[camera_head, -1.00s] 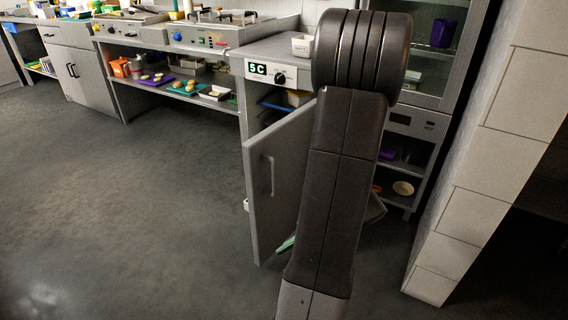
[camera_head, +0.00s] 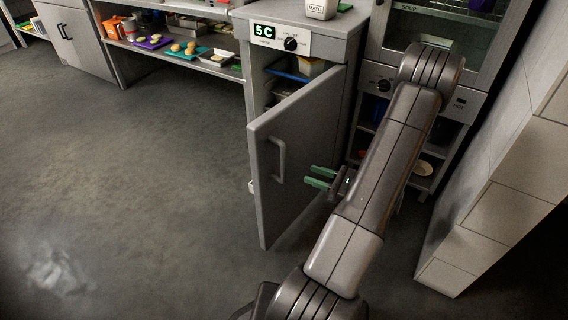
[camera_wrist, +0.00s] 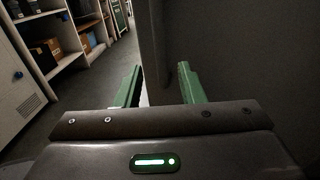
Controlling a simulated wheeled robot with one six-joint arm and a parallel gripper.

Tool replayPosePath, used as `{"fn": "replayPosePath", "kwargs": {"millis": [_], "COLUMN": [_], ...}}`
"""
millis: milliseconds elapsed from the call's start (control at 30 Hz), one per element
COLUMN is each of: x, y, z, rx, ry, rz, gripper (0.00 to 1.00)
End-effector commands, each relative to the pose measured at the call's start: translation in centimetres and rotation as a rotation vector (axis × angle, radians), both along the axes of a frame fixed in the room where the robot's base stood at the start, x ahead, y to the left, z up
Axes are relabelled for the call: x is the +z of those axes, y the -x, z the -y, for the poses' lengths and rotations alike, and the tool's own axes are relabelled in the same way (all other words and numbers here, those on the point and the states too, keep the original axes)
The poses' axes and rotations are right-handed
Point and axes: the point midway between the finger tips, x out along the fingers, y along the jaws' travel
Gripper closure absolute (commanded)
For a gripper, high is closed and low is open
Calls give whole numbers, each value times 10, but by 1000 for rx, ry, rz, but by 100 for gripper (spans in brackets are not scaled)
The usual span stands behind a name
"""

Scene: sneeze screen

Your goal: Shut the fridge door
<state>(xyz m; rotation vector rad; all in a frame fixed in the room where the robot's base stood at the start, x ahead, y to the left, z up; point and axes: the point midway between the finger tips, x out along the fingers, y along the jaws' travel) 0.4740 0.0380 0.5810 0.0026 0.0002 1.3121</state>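The fridge (camera_head: 327,45) is a grey counter unit with a "5 C" display. Its grey door (camera_head: 300,125) stands wide open, hinged at the right, with its free edge toward me. A vertical bar handle (camera_head: 279,160) is on the door's outer face. My gripper (camera_head: 311,176) has green fingers, spread apart and empty, on the outer-face side, to the right of the handle. The fingers point toward the door. In the wrist view my gripper (camera_wrist: 160,82) is open, with the dark door (camera_wrist: 235,50) filling the right side. Contact with the door cannot be told.
A blue-edged tray (camera_head: 290,74) shows inside the fridge. A tall cabinet (camera_head: 475,100) with shelves stands right of it, and a tiled wall (camera_head: 500,210) further right. A mayo tub (camera_head: 320,9) stands on the fridge top.

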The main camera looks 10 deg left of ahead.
Motion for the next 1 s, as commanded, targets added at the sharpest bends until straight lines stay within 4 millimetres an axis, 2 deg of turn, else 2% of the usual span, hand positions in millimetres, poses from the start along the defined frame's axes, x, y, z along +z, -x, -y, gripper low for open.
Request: {"fn": "replayPosePath", "kwargs": {"millis": [300,500,700,1000], "x": [-2,-1,0,0], "y": [-16,-23,-27,-27], "z": [-64,-93,-105,-107], "rx": [6,5,3,2], "ry": [1,1,1,1], "rz": [2,1,1,1], "gripper": [65,65,65,67]}}
